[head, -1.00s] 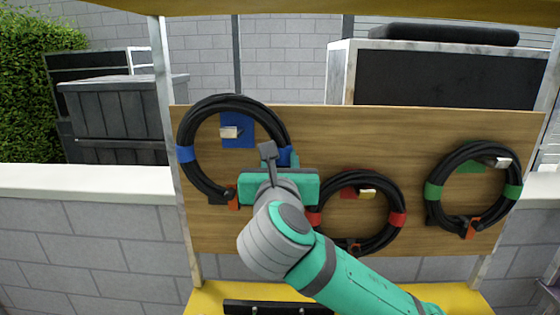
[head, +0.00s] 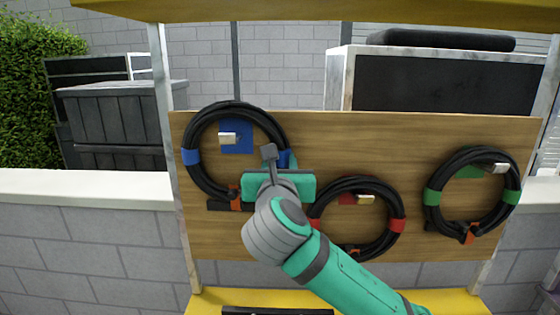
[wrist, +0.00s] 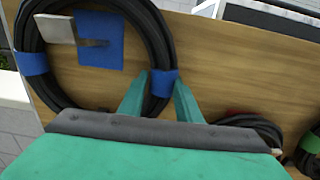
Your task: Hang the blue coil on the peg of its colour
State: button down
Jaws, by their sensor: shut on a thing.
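The blue coil (head: 236,107) is a black cable ring with blue bands, held upright in front of the board at the left. My gripper (head: 281,180) is shut on its right side at a blue band; the wrist view shows the fingers (wrist: 160,85) on either side of the ring (wrist: 152,38). The blue peg (head: 228,138), with a pale upturned end, stands on a blue plate (head: 240,148). It shows inside the ring's opening in both views, below the ring's top, with a gap between. The gripper hides the ring's lower right part.
The red coil (head: 358,250) hangs at the red peg (head: 365,199), close right of my gripper. The green coil (head: 433,212) hangs at the green peg (head: 499,168) farther right. The wooden board (head: 330,140) has clear space above the red coil.

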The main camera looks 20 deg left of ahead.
jog(key=shift+w+f, duration=0.35)
jog(key=shift+f, duration=0.45)
jog(key=shift+w+a+f, duration=0.1)
jog(key=shift+a+f, duration=0.05)
jog(key=shift+f, duration=0.4)
jog(key=shift+w+a+f, duration=0.1)
jog(key=shift+f, duration=0.45)
jog(key=shift+d+r, duration=0.15)
jog(key=shift+d, duration=0.15)
jog(key=c, duration=1.2)
grip_release()
jog(key=shift+w, duration=0.1)
jog(key=shift+a, duration=0.15)
jog(key=v, duration=1.1)
